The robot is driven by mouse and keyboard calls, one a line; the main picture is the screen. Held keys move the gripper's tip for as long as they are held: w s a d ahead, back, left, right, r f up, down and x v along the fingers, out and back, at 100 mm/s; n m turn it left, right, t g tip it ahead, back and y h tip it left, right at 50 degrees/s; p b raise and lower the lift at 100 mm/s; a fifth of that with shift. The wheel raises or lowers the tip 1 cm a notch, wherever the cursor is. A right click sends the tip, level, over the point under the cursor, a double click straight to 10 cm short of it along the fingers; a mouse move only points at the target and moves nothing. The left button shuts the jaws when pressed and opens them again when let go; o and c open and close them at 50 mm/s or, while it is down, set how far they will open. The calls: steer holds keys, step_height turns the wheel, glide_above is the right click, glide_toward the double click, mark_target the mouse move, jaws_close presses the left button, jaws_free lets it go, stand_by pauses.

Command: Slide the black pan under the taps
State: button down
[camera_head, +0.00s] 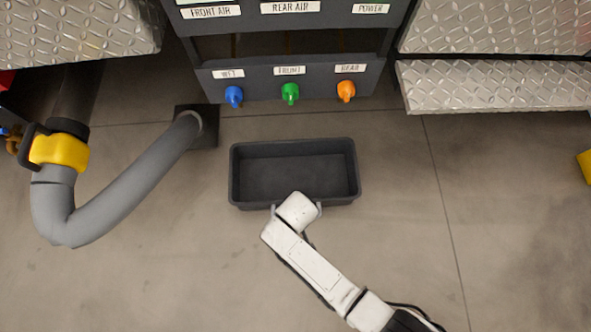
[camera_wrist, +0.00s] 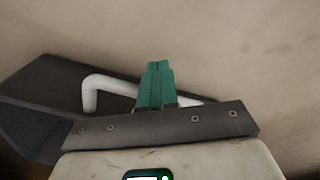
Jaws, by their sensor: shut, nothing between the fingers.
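The black pan (camera_head: 293,146) is an empty, open rectangular tray on the floor, a little in front of the taps. The taps are a blue one (camera_head: 233,96), a green one (camera_head: 290,93) and an orange one (camera_head: 346,91), on a dark panel. My gripper is at the pan's near wall, its fingers hidden under my white wrist in the head view. In the wrist view my green fingers (camera_wrist: 158,68) are shut and empty. They overlap a bent white handle (camera_wrist: 95,91) by the pan's dark wall (camera_wrist: 45,84); whether they touch it I cannot tell.
A grey hose (camera_head: 122,198) with a yellow collar (camera_head: 58,152) curves left of the pan to a dark floor fitting (camera_head: 205,137). Metal tread-plate steps (camera_head: 495,85) stand at the right. The floor between pan and tap panel is clear.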

steer(key=shift+w+d+f+b, duration=0.15)
steer(key=shift+w+b, duration=0.4)
steer(key=shift+w, duration=3.2)
steer(key=shift+w+d+r+b, duration=0.15)
steer(key=shift+w+b, duration=0.4)
steer(key=shift+w, duration=3.2)
steer(key=shift+s+p, duration=0.55)
steer(key=shift+s, duration=0.1)
steer(key=shift+s, duration=0.35)
steer(key=shift+s+a+p, duration=0.1)
steer(key=shift+s+p, duration=0.4)
steer(key=shift+p, duration=0.15)
steer(key=shift+r, duration=0.1)
step_height(320, 180, up, 10)
steer(key=p, duration=0.9)
steer(key=shift+p, duration=0.3)
